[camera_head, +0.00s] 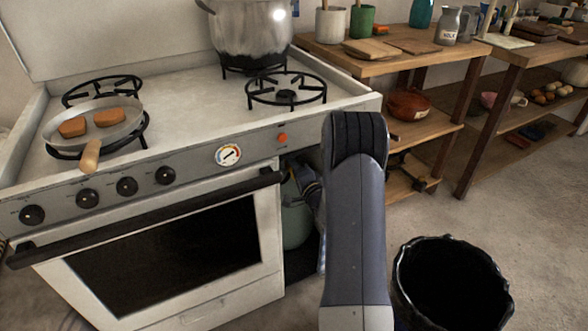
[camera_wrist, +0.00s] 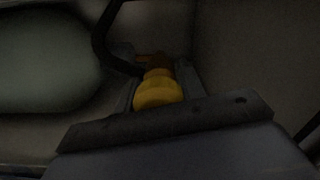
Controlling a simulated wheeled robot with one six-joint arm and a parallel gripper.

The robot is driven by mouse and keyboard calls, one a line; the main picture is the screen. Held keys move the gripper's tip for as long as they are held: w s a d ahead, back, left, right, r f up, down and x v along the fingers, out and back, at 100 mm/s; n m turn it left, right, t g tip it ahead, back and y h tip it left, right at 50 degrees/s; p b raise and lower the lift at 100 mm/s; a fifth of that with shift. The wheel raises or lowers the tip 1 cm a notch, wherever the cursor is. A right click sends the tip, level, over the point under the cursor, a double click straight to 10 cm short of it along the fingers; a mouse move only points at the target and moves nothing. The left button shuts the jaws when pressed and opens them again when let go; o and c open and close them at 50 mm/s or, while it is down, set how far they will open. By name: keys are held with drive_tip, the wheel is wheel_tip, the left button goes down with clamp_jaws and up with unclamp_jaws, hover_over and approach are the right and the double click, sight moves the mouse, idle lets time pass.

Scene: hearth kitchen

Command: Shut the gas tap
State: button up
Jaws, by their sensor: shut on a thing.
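The gas tap (camera_wrist: 158,93) shows in the wrist view as a rounded yellow knob with a brownish fitting behind it. My gripper (camera_wrist: 160,80) is shut on the knob, one finger on each side. A black hose (camera_wrist: 107,40) curves down to the fitting. The grey-green gas bottle (camera_wrist: 45,62) is at the left of the wrist view. In the head view the bottle (camera_head: 295,215) stands in a dark bay right of the oven. My gripper reaches into that bay, and my forearm hides much of it. The tap cannot be made out there.
The stove (camera_head: 190,130) carries a pan (camera_head: 120,130) with two brown pieces and a large pot (camera_head: 250,35). A black bin (camera_head: 450,285) stands on the floor right of my arm. Wooden shelves (camera_head: 440,60) with kitchenware are behind. The floor at right is clear.

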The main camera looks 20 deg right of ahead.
drive_tip(key=o, duration=1)
drive_tip(key=s+p, duration=0.1)
drive_tip(key=s, duration=0.9)
drive_tip(key=shift+s+d+p, duration=0.2)
drive_tip(key=shift+s+p, duration=0.2)
drive_tip(key=w+b, duration=0.1)
drive_tip(key=w, duration=0.4)
drive_tip(key=w+b, duration=0.1)
drive_tip(key=w, duration=0.5)
drive_tip(key=shift+a, duration=0.2)
drive_tip(key=shift+s, duration=0.1)
